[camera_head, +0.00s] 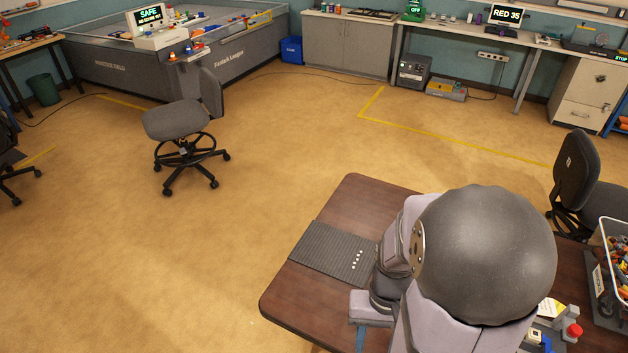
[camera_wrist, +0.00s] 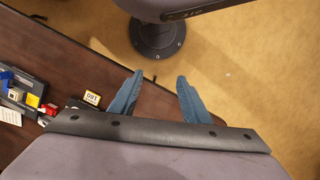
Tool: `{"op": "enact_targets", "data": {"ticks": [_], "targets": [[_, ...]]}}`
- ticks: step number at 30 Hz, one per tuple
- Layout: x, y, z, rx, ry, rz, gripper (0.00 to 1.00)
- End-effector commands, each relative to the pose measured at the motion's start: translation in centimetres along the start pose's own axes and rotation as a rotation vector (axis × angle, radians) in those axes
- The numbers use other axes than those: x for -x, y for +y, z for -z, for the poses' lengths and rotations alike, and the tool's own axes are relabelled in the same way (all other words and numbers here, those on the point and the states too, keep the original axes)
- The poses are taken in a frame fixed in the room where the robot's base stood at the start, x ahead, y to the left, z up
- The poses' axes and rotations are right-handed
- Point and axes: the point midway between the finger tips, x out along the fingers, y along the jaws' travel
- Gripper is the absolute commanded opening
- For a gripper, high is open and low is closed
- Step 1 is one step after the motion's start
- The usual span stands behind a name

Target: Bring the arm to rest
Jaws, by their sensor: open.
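My arm rises over the brown table (camera_head: 300,293) in the head view, with its large grey rounded joint in front and hiding much of the right part of the table. My gripper (camera_wrist: 156,80) shows in the wrist view with two blue fingers spread apart and nothing between them. It points down over the table's edge, with table below the left finger and tan floor beyond the right. In the head view only a bit of a blue finger shows at the bottom, below the wrist.
A grey ribbed mat (camera_head: 325,250) with several small white pieces lies on the table, left of my arm. A red-topped device (camera_head: 572,331) and a bin of parts (camera_head: 618,262) stand at the right. Office chairs (camera_head: 180,120) stand on the floor. The table's left end is clear.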

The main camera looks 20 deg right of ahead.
Motion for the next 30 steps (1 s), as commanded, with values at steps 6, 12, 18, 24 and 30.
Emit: {"op": "enact_targets", "data": {"ticks": [6,12,18,24,30], "targets": [[3.7,-5.7,1.6,0.270,0.167,-0.032,0.43],[4.3,-8.5,1.1,0.397,0.197,-0.041,0.43],[4.2,-9.1,0.8,0.427,0.195,-0.044,0.43],[3.3,-9.0,1.0,0.425,0.195,-0.044,0.43],[0.0,-9.0,1.7,0.425,0.195,-0.044,0.43]]}}
